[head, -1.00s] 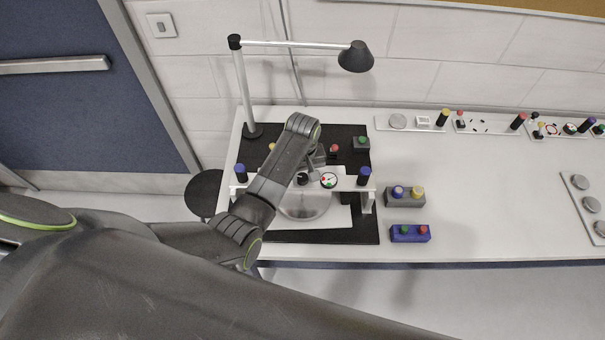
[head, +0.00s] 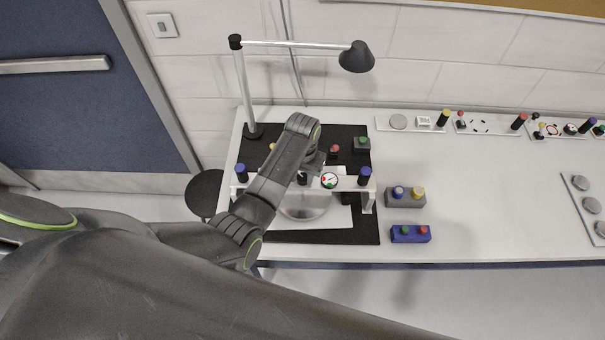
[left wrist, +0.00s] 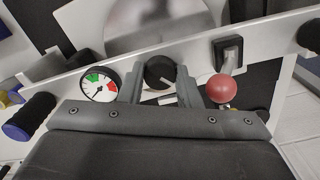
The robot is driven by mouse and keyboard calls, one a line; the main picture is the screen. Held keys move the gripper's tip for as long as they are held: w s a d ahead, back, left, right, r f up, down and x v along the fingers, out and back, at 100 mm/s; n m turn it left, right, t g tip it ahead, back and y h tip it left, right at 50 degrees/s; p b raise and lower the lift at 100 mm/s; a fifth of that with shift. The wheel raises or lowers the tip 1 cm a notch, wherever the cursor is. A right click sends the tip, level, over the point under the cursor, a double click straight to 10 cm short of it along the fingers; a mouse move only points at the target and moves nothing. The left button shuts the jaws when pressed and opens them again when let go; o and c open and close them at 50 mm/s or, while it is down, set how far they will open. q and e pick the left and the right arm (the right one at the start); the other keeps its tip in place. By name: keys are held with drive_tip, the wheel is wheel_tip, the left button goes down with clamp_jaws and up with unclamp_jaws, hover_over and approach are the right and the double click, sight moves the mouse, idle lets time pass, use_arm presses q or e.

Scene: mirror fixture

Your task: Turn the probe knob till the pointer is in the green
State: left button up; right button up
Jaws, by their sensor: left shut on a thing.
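The probe knob (left wrist: 160,73) is black and round with a light mark, set in the white upright panel (left wrist: 203,52). My left gripper (left wrist: 160,88) has its fingers on both sides of the knob and is shut on it. In the head view my left arm partly covers the knob (head: 302,179). The round dial (left wrist: 100,85) beside the knob has red and green sectors and a dark pointer. The pointer appears to lie over the white part, away from the coloured sectors. The dial also shows in the head view (head: 329,180). My right gripper is not in view.
A red ball lever (left wrist: 222,88) stands close beside my left gripper. Dark posts with blue tops (head: 364,176) stand at the panel's ends. A lamp (head: 356,57) overhangs the back. Button boxes (head: 410,234) sit to the right, with bare table (head: 490,205) beyond.

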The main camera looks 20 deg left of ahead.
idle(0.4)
use_arm(q)
drive_tip(key=o, duration=0.7)
drive_tip(key=shift+w, duration=0.1)
